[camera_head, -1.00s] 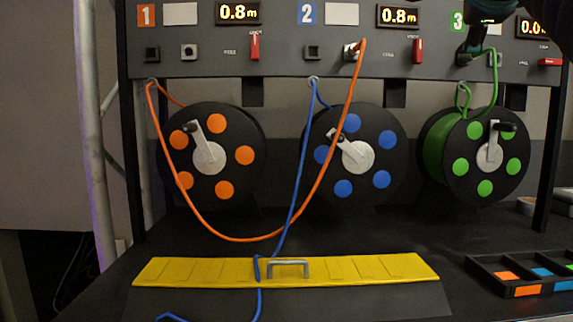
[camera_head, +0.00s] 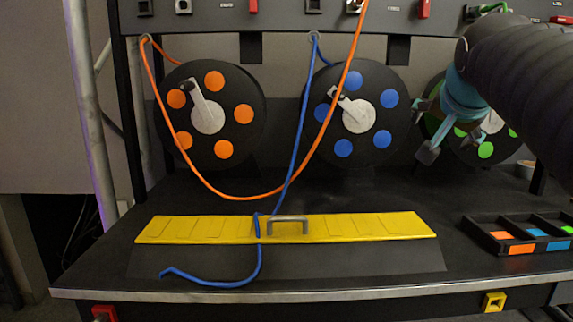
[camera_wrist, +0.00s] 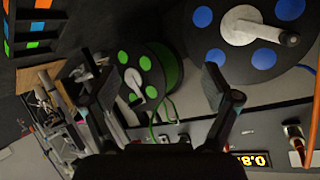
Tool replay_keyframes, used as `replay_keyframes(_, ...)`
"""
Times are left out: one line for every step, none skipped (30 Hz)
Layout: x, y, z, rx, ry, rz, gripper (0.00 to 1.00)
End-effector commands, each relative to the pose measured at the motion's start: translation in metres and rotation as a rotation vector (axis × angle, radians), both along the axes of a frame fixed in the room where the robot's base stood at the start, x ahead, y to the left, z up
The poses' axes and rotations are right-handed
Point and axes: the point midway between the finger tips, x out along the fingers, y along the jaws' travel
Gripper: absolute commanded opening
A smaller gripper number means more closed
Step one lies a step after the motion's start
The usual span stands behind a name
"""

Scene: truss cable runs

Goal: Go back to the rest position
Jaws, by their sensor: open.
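My gripper (camera_head: 425,130) is open and empty in the head view, in front of the left side of the green reel (camera_head: 485,150) and partly hiding it. In the wrist view my gripper's fingers (camera_wrist: 155,85) are spread wide, with the green reel (camera_wrist: 163,72) behind the gap and the blue reel (camera_wrist: 245,35) to the right. The green cable (camera_head: 487,10) reaches up to the panel at the top right; my arm hides part of it. The orange cable (camera_head: 241,197) hangs in a loop from its ring up to the second panel section.
The blue cable (camera_head: 294,150) crosses the yellow cover (camera_head: 190,229), and its end lies on the bench (camera_head: 350,282). The orange reel (camera_head: 210,115) and blue reel (camera_head: 358,110) stand below the panel (camera_head: 280,18). A tray with coloured compartments (camera_head: 500,236) sits at the right.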

Motion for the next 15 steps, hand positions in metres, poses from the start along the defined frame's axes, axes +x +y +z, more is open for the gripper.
replay_keyframes(-0.009,0.008,-0.032,-0.041,0.074,0.053,0.88)
replay_keyframes(-0.014,0.013,-0.050,-0.065,0.114,0.086,0.88)
replay_keyframes(-0.023,0.019,-0.074,-0.098,0.169,0.130,0.88)
replay_keyframes(-0.029,0.024,-0.092,-0.120,0.209,0.164,0.88)
replay_keyframes(-0.037,0.029,-0.110,-0.140,0.248,0.198,0.88)
replay_keyframes(-0.047,0.035,-0.133,-0.164,0.295,0.244,0.88)
replay_keyframes(-0.056,0.040,-0.150,-0.181,0.329,0.279,0.88)
replay_keyframes(-0.064,0.045,-0.166,-0.196,0.361,0.312,0.88)
replay_keyframes(-0.077,0.052,-0.188,-0.214,0.402,0.355,0.88)
replay_keyframes(-0.087,0.057,-0.205,-0.225,0.432,0.388,0.88)
replay_keyframes(-0.097,0.062,-0.221,-0.234,0.462,0.419,0.88)
replay_keyframes(-0.111,0.068,-0.241,-0.243,0.495,0.457,0.88)
replay_keyframes(-0.122,0.073,-0.257,-0.247,0.520,0.484,0.88)
replay_keyframes(-0.132,0.077,-0.270,-0.251,0.542,0.508,0.88)
replay_keyframes(-0.145,0.083,-0.288,-0.251,0.568,0.535,0.88)
